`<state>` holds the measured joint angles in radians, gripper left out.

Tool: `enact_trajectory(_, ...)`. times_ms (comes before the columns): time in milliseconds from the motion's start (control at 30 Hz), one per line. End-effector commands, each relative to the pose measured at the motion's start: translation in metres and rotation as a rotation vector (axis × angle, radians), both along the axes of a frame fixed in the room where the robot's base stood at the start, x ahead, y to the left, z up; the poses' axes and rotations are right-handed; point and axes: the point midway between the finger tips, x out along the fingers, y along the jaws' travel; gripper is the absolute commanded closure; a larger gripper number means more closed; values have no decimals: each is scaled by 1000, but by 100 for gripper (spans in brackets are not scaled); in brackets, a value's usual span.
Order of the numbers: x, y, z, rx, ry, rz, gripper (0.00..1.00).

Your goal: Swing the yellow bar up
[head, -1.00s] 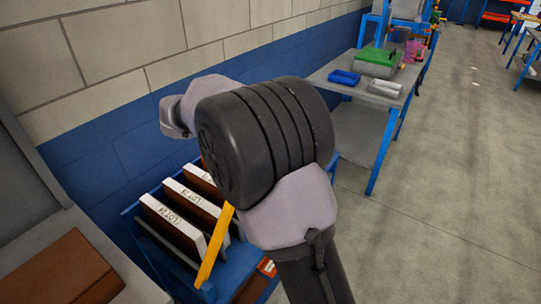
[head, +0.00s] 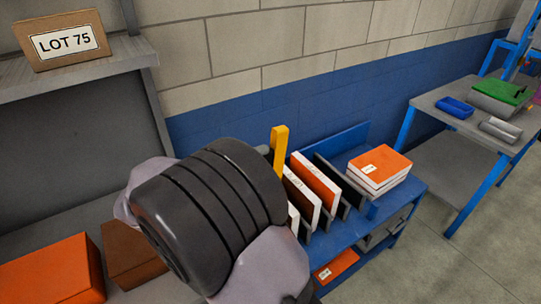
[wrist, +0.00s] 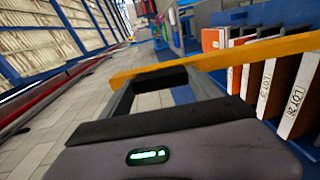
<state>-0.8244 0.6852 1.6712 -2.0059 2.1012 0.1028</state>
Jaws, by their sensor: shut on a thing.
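The yellow bar (head: 280,150) stands close to upright in the head view, at the left end of the blue rack of panels. In the wrist view the yellow bar (wrist: 225,57) runs across the picture, from the left of my gripper to the right edge. My gripper (wrist: 160,78) is shut on the bar; its dark pad lies against the bar's near side. In the head view my thick dark wrist hides most of the gripper and the bar's lower part.
Orange and white panels (head: 313,184) stand in slots of the blue bench (head: 352,226), with a flat stack (head: 380,167) to their right. A grey shelf with a LOT 75 sign (head: 63,41) is at left. A wall is behind, and a grey table (head: 455,126) stands at right.

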Motion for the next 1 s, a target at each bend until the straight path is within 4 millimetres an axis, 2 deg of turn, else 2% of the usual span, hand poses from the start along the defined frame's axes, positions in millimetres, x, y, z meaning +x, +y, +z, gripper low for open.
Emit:
enact_trajectory(467,-2,5,0,-9,-6,2,100)
enact_trajectory(500,-2,5,0,-10,-5,2,20)
enact_trajectory(567,-2,4,0,-9,-4,2,8)
enact_trajectory(600,-2,4,0,-9,-4,1,5)
enact_trajectory(1000,-2,4,0,-9,-4,0,5)
